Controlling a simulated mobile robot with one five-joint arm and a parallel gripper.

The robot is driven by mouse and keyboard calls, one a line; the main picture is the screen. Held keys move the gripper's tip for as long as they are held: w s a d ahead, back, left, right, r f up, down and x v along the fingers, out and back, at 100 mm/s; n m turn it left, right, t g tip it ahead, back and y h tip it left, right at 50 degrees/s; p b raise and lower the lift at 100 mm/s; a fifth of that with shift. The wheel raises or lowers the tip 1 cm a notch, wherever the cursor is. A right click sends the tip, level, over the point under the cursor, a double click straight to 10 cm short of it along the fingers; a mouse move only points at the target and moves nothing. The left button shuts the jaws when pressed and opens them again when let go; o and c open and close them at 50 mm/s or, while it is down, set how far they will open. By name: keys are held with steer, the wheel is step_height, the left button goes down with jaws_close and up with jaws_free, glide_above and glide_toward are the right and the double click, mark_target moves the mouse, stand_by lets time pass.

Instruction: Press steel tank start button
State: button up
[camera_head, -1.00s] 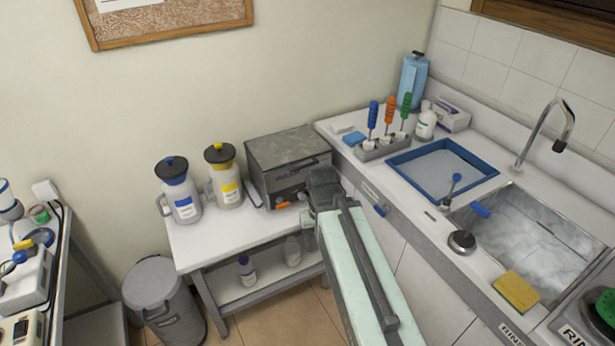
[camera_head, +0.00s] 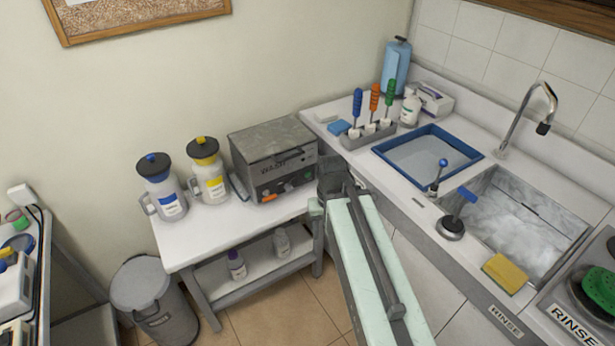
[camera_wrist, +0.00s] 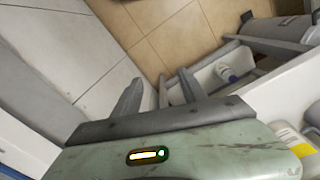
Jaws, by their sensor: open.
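The steel tank (camera_head: 275,138), a grey metal box marked WASH, stands on the white side table in the head view. Its front panel carries a dark knob and a small orange part (camera_head: 284,188) low down; I cannot tell which one is the start button. My gripper (camera_wrist: 158,92) shows in the wrist view with two grey fingers spread apart and nothing between them. Below them are the tiled floor and the table's lower shelf. In the head view my arm's end is just right of the tank's front; its fingertips are hidden there. The tank is not seen in the wrist view.
Blue-labelled (camera_head: 162,188) and yellow-labelled (camera_head: 208,172) jugs stand left of the tank on the white table (camera_head: 205,235). The sink counter with a blue tray (camera_head: 430,137) and a sponge (camera_head: 505,273) is on the right. A grey bin (camera_head: 152,302) is at lower left.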

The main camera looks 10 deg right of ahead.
jaws_close()
steer(key=shift+d, duration=0.1)
stand_by(1.4)
